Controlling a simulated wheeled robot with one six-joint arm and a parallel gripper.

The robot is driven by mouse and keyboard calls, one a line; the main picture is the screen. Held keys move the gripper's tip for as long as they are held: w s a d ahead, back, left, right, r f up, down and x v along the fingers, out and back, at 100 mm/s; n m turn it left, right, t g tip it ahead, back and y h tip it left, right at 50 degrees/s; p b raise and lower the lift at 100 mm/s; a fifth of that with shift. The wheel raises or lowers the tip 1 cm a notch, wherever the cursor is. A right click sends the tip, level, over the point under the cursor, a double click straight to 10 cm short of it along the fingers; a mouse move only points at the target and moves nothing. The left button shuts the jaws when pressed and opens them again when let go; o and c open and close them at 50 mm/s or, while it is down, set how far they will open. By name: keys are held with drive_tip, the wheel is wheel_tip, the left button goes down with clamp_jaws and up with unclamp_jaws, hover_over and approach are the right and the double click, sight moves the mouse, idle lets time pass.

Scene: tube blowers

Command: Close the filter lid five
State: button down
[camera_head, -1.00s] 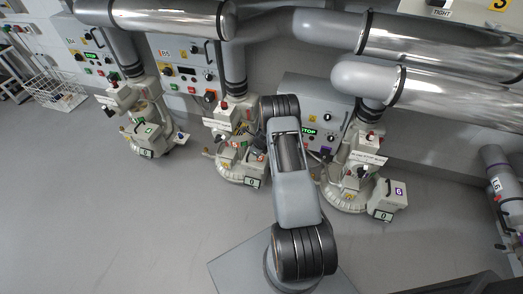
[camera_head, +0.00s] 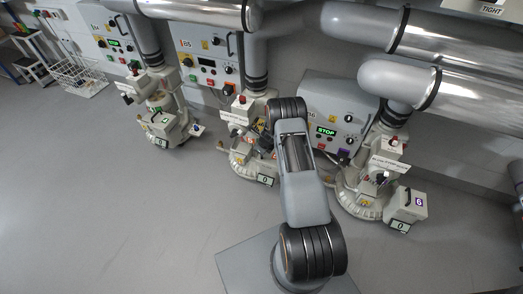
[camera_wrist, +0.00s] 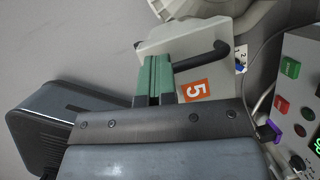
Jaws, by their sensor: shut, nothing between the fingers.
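The filter lid five (camera_wrist: 190,52) is a pale beige panel with an orange "5" label and a black bar handle (camera_wrist: 205,57), seen close up in the wrist view. My gripper (camera_wrist: 153,62) has green fingers, shut and empty, in front of the lid beside the handle's left end. I cannot tell whether they touch the lid. In the head view the middle blower (camera_head: 240,150) stands behind my arm, which hides its lid and my gripper. How far the lid is open is not clear.
Blower four (camera_head: 160,115) stands to the left and blower six (camera_head: 365,190) to the right, with control boxes (camera_head: 207,62) behind. A control panel (camera_wrist: 300,95) is close on the right in the wrist view. Thick pipes (camera_head: 435,85) run overhead. The floor (camera_head: 110,220) at front left is clear.

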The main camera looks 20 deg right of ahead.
drive_tip(key=shift+a+f, duration=0.15)
drive_tip(key=shift+a, duration=0.1)
drive_tip(key=shift+w+a+r+p, duration=0.15)
drive_tip(key=shift+a+r+p, duration=0.05)
drive_tip(key=shift+r+p, duration=0.2)
drive_tip(key=w+a+r+p, duration=0.3)
drive_tip(key=a+r+p, duration=0.1)
drive_tip(key=r+p, duration=0.3)
drive_tip(key=shift+r, duration=0.35)
